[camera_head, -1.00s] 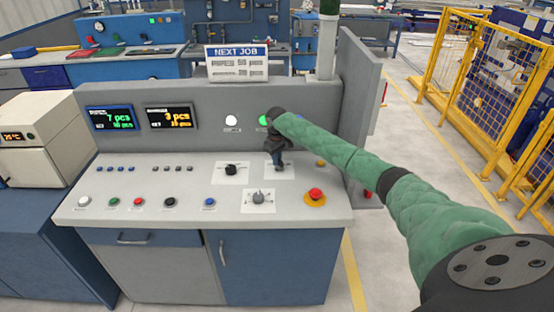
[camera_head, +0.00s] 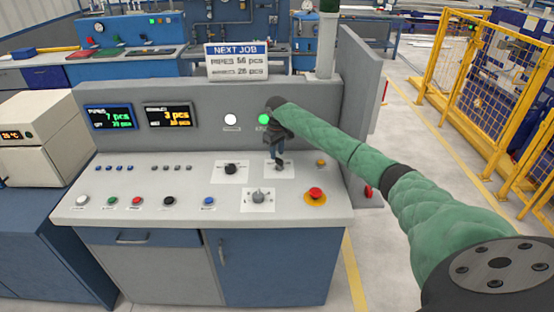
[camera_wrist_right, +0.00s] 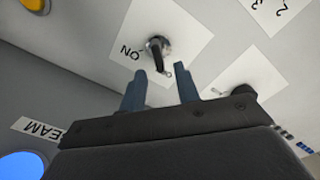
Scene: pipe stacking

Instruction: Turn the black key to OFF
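The black key (camera_wrist_right: 157,50) sits in a round metal lock on a white plate in the right wrist view. Its dark handle points down the picture, with ON on the left and a label partly hidden by a finger on the right. In the head view the key (camera_head: 279,167) shows just below my right gripper (camera_head: 279,153), on the right part of the sloping panel. In the right wrist view my right gripper (camera_wrist_right: 161,82) has its two blue fingers apart and nothing between them; the key appears just beyond the fingertips. My left gripper is not in view.
Near the key are a black knob (camera_head: 231,169), a grey selector (camera_head: 258,196), a red emergency button (camera_head: 315,194) and a small yellow button (camera_head: 321,163). A green lamp (camera_head: 264,118) glows on the upright panel behind the arm. Yellow fencing (camera_head: 480,90) stands at the right.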

